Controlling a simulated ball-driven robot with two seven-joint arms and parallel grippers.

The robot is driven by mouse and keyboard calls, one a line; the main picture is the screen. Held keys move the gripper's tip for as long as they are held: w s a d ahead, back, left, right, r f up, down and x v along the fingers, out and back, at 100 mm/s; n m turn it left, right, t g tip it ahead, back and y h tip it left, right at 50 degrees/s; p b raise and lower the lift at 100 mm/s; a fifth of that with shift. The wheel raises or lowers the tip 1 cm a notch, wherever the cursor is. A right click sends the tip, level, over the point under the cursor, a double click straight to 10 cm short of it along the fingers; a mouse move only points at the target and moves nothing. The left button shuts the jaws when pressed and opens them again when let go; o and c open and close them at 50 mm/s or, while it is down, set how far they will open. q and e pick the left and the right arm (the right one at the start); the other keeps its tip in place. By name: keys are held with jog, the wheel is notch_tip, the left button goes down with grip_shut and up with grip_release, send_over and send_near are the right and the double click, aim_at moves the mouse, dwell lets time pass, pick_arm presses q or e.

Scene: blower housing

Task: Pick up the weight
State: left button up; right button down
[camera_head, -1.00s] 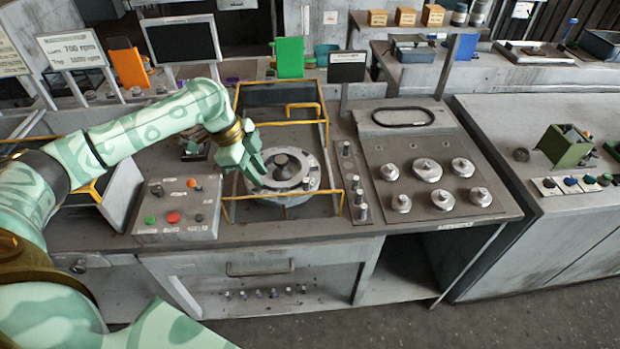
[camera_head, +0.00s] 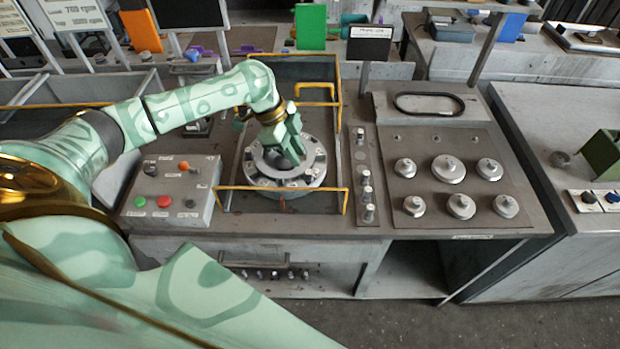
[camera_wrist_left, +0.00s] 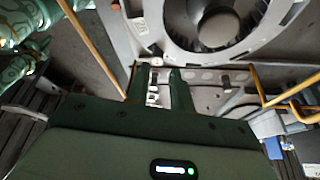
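Several silver knobbed weights stand on the grey plate (camera_head: 432,188) at the right of the bench, among them a larger middle weight (camera_head: 449,169), a back left weight (camera_head: 405,169) and a front right weight (camera_head: 506,206). Smaller pegs (camera_head: 367,192) stand on the narrow strip to their left. My left gripper (camera_head: 293,158) is over the round metal housing (camera_head: 262,181), left of the weights and apart from them. In the left wrist view its fingers (camera_wrist_left: 160,88) show a narrow gap with nothing held. The housing also shows there (camera_wrist_left: 168,38). My right gripper is out of view.
A yellow rail frame (camera_head: 338,130) surrounds the housing. A button box (camera_head: 172,190) stands left of it. A small black sign (camera_head: 369,48) rises behind the strip. Another grey bench (camera_head: 560,125) stands at the right, across a gap.

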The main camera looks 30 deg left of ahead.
aim_at(310, 172)
pick_arm(q)
jog(key=shift+d+f, duration=0.35)
jog(key=shift+f, duration=0.3)
jog(key=x, duration=0.2)
jog(key=b+x, duration=0.1)
jog(key=x, duration=0.1)
jog(key=shift+w+d+f, duration=0.1)
jog(key=shift+d+f, duration=0.05)
jog(key=shift+d, duration=0.25)
grip_shut()
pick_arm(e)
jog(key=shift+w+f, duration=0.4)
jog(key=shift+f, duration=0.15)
